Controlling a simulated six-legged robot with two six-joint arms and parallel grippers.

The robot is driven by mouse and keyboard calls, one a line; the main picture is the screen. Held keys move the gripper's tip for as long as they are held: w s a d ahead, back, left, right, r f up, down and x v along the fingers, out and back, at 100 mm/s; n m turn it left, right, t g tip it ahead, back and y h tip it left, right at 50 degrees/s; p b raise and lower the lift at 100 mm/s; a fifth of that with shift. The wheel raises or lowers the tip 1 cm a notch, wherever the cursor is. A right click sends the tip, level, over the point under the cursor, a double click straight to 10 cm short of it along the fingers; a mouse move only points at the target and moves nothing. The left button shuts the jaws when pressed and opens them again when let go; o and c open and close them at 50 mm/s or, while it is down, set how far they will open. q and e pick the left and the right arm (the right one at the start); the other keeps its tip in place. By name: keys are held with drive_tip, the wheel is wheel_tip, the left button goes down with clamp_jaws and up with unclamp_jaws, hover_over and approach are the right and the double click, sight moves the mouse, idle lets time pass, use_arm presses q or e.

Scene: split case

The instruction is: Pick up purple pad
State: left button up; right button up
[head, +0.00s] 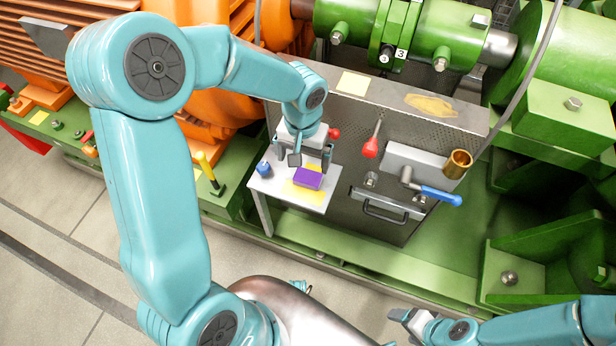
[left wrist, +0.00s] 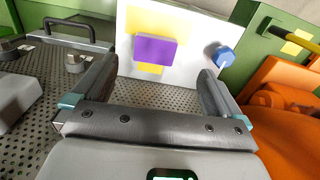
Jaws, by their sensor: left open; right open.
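The purple pad (head: 308,178) lies on a yellow patch (head: 304,193) on a small white shelf (head: 265,184). It also shows in the left wrist view (left wrist: 155,49), ahead of the fingers and near the middle. My left gripper (head: 311,164) is open and empty, above and beside the pad in the head view. In the left wrist view its two fingers (left wrist: 160,85) stand wide apart, with the pad between their lines but beyond the tips.
A blue knob (head: 263,168) stands on the shelf left of the pad. A grey perforated panel (head: 365,140) with red-handled and blue-handled levers (head: 440,195), a drawer handle (head: 385,211) and a brass cup (head: 457,164) is to the right. Green and orange machinery surrounds it.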

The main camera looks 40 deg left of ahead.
sight(306, 180)
use_arm(q)
drive_tip(key=f, duration=0.3)
drive_tip(key=shift+s+f, duration=0.1)
drive_tip(key=shift+s, duration=0.1)
drive_tip(key=shift+w+d+f, duration=0.15)
drive_tip(key=shift+f, duration=0.45)
drive_tip(key=f, duration=0.2)
drive_tip(key=f+b, duration=0.1)
drive_tip(key=f, duration=0.1)
drive_tip(key=shift+w+d+f, duration=0.15)
drive_tip(key=shift+d+f, duration=0.05)
drive_tip(key=shift+f, duration=0.2)
drive_tip(key=c, duration=1)
drive_tip(key=shift+c, duration=0.3)
drive_tip(key=shift+r, duration=0.1)
